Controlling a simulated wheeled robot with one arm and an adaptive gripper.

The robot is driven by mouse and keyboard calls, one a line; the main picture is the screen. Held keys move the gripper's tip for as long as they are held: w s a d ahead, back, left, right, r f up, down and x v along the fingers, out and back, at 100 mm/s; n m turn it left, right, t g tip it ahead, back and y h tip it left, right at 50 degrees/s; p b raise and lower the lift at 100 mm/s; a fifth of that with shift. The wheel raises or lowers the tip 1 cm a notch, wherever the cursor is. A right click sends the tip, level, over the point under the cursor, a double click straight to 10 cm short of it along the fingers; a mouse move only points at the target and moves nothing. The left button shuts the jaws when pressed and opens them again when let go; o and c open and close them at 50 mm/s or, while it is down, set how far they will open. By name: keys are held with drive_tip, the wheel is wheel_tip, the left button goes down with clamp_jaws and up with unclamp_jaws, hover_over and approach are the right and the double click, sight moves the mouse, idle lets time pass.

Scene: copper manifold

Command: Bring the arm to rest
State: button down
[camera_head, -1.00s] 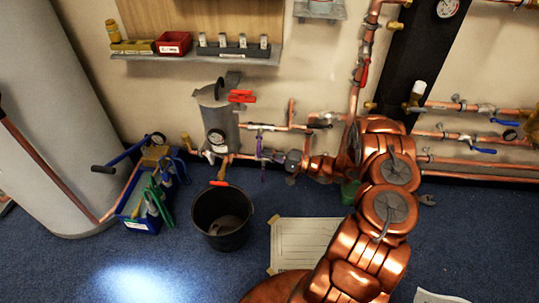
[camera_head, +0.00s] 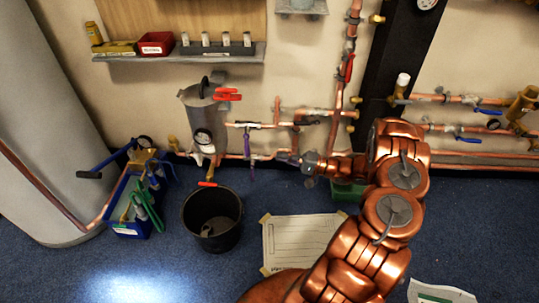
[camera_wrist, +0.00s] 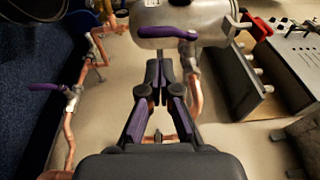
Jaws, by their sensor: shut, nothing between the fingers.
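My copper-coloured arm (camera_head: 385,205) rises from the lower middle of the head view and bends at the right of centre. My gripper (camera_head: 283,158) points left from it, in front of the copper pipes low on the wall. In the wrist view my gripper (camera_wrist: 160,75) is shut with its dark, purple-sided fingers together and nothing between them. The fingertips lie, in that picture, just below a silver cylinder (camera_wrist: 205,22) and a purple lever (camera_wrist: 165,32). I cannot tell the gap between them.
Copper pipes (camera_head: 318,113) with valves run along the wall. A black bucket (camera_head: 212,238), a blue tool box (camera_head: 128,226) and a white sheet (camera_head: 300,240) are on the blue floor. A shelf (camera_head: 180,57) with boxes hangs above. A green box (camera_head: 346,190) is behind my arm.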

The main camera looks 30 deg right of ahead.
drive_tip(key=shift+v, duration=2)
drive_tip(key=shift+r, duration=0.1)
